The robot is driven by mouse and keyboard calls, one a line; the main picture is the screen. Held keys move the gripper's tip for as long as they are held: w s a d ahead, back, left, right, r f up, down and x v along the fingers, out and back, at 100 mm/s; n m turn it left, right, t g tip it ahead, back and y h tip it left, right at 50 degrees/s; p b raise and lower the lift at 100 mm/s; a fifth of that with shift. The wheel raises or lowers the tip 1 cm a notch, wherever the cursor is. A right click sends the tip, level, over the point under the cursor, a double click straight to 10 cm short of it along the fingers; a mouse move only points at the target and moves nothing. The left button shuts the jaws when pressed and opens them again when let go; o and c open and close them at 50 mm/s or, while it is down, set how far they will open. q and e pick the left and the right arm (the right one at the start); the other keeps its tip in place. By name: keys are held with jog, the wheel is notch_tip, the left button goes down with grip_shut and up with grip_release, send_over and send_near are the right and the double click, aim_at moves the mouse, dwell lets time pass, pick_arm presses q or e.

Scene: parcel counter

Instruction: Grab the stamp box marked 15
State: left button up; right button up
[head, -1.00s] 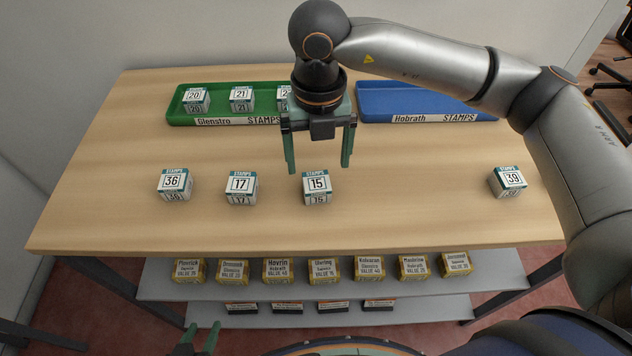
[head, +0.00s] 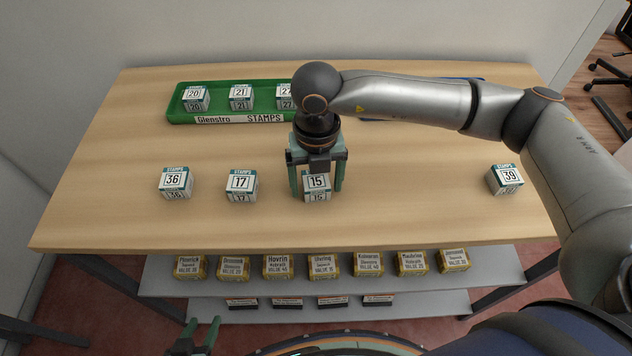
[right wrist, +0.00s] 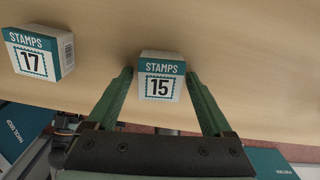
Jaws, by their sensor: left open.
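The stamp box marked 15 (head: 317,184) is a small white cube with a teal band, standing on the wooden counter near its front edge. It also shows in the right wrist view (right wrist: 161,80), between the fingertips. My right gripper (head: 318,190) is open with one finger on each side of the box. In the right wrist view a gap shows between each finger of the gripper (right wrist: 160,82) and the box. My left gripper (head: 205,336) is open and empty, low at the bottom left, in front of the shelves.
Boxes 17 (head: 241,186) and 36 (head: 175,181) stand to the left, box 39 (head: 505,179) far right. A green tray (head: 180,117) with boxes 20, 21 and 27 is behind. A blue tray (head: 470,79) is mostly hidden by my right arm. Yellow boxes (head: 322,266) line the shelf below.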

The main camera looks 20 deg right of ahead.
jog(key=c, duration=1.2)
jog(key=shift+c, duration=0.4)
jog(key=shift+r, duration=0.15)
